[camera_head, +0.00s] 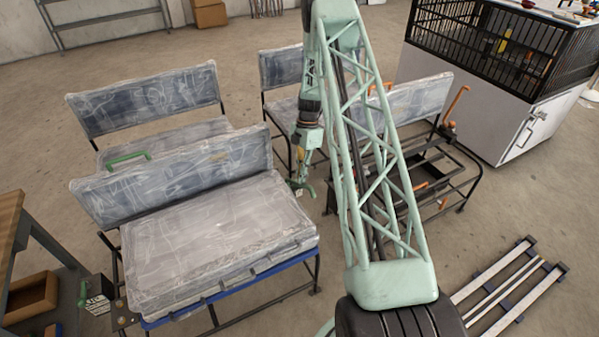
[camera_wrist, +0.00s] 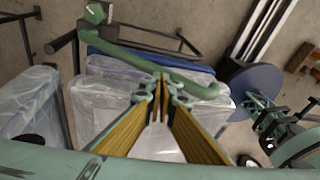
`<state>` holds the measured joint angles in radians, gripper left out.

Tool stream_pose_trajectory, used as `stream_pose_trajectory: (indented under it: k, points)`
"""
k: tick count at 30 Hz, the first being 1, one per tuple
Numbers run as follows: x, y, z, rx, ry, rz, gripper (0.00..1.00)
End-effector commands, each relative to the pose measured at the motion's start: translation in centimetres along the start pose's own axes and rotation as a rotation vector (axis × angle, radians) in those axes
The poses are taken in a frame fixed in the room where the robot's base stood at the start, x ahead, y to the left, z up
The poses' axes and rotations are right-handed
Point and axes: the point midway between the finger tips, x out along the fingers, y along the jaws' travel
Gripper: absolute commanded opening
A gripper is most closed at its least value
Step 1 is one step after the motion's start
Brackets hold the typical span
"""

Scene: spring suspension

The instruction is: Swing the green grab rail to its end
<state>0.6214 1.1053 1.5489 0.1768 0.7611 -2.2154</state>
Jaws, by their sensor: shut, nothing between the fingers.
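A thick green rail (camera_wrist: 190,82) crosses the wrist view from upper left to right, ending in a rounded tip. It passes beyond my gripper (camera_wrist: 161,80), whose fingertips are together and overlap it in the picture. I cannot tell whether they touch it. In the head view my gripper (camera_head: 299,184) hangs low beside the right end of the front bench seat (camera_head: 215,235). The rail cannot be told apart from the gripper there.
A green lever (camera_head: 83,291) stands on a box at the bench's front left. A slatted frame bench with orange handles (camera_head: 456,104) is to the right. Behind it stands a caged white cabinet (camera_head: 500,125). Metal rails (camera_head: 515,285) lie on the floor at the right.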

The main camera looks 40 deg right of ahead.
Motion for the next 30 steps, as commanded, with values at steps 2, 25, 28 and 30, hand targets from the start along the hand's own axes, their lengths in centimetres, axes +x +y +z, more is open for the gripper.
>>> stream_pose_trajectory:
  k: [2,25,28,30]
  points:
    - [0.6,-0.2,0.2,0.001,0.0,0.0,0.0]
    - [1.7,-0.8,0.6,0.0,0.0,0.0,0.0]
    - [2.2,-1.1,0.7,0.0,0.0,0.0,0.0]
    - [2.7,-1.5,0.7,0.0,0.0,0.0,0.0]
